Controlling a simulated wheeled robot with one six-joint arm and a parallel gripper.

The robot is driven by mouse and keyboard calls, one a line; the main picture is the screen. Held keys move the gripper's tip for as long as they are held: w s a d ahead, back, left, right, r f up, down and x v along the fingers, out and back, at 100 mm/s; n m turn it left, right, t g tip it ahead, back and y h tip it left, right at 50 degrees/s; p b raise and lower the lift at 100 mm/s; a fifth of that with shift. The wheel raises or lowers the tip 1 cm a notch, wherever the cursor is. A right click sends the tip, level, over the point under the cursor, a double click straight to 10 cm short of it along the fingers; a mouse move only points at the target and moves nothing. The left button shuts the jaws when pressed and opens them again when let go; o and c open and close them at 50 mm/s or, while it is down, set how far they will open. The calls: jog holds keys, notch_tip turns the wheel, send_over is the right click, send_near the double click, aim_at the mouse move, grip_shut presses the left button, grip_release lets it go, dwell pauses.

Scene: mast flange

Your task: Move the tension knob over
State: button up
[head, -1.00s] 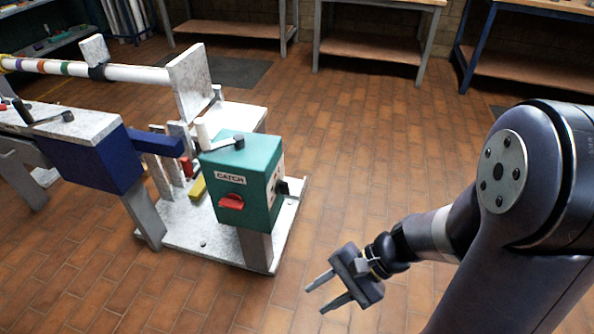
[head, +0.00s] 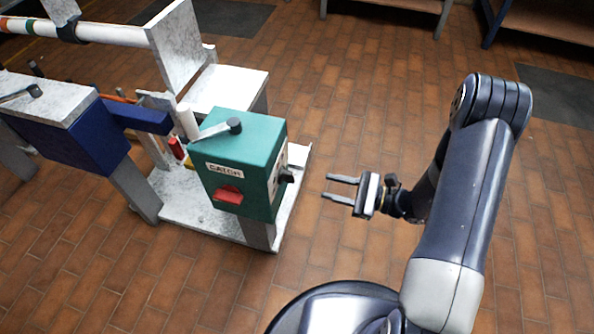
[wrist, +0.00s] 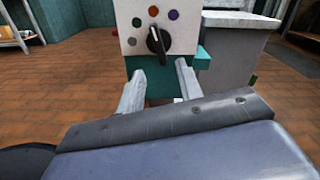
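The tension knob appears to be the black pointer knob (wrist: 158,42) on a white panel (wrist: 134,42) with several coloured dots around it, in the wrist view. Its pointer is near upright, tilted slightly left. In the head view the knob (head: 287,176) sticks out from the right side of the green box (head: 215,166) marked CATCH. My gripper (head: 325,187) is open and empty, to the right of the knob and facing it, with a gap between. In the wrist view the fingers of my gripper (wrist: 158,80) lie below the knob, one on each side.
The green box carries a red part (head: 228,194) on its front and a lever (head: 215,130) on top. A blue box (head: 75,135) and a white bar (head: 105,34) stand to the left.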

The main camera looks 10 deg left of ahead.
aim_at(294, 178)
jog(key=a, duration=0.3)
jog(key=a+b, duration=0.1)
jog(key=a, duration=0.6)
jog(key=shift+w+a+b, duration=0.15)
jog(key=shift+w+b, duration=0.15)
jog(key=shift+w, duration=0.05)
grip_shut()
